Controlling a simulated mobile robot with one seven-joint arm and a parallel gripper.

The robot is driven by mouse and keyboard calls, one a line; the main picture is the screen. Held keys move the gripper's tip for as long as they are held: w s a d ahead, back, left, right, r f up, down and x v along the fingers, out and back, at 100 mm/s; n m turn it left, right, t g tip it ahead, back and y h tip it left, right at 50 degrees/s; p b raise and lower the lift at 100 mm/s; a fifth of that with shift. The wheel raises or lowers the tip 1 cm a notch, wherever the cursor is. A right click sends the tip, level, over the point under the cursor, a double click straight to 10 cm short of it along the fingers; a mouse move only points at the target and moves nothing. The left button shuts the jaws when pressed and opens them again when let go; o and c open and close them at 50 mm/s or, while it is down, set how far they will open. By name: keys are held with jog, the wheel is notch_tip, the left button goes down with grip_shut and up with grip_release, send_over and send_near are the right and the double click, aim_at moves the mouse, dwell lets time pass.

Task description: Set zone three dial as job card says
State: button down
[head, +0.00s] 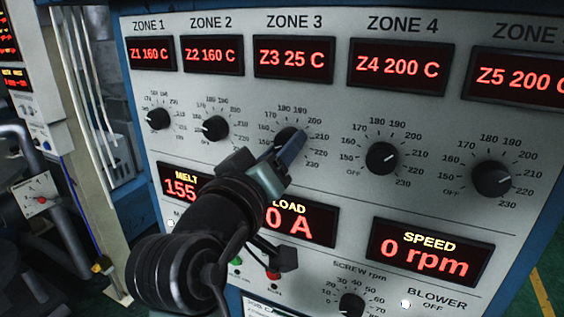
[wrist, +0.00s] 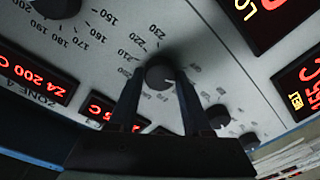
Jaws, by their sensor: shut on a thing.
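The panel's ZONE 3 display (head: 293,59) reads Z3 25 C. Below it is the black zone three dial (head: 284,134), partly hidden behind my gripper (head: 289,148) in the head view. In the wrist view, my gripper (wrist: 160,84) has one finger on each side of this dial (wrist: 159,73), shut on it. A pale pointer mark shows on the right of the knob there, but I cannot tell which value it meets. A white label (head: 262,306) at the bottom edge is cut off and hard to read.
Zone dials one (head: 157,118), two (head: 214,128), four (head: 382,157) and five (head: 491,179) sit in the same row. MELT (head: 180,184), LOAD and SPEED (head: 431,253) displays lie below. A red button (head: 273,275) is close beneath my arm.

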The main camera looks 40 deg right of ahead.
jog(key=shift+f+m+b, duration=0.1)
jog(key=shift+m+b, duration=3.05)
jog(key=shift+m, duration=0.75)
jog(key=shift+h, duration=0.3)
jog(key=shift+c, duration=1.7)
grip_release()
jog(key=shift+a, duration=0.1)
jog(key=r+b+v, duration=0.1)
jog(key=v, duration=1.1)
jog(key=shift+a+f+b, duration=0.3)
jog(key=shift+a+f, duration=0.1)
jog(key=shift+s, duration=0.1)
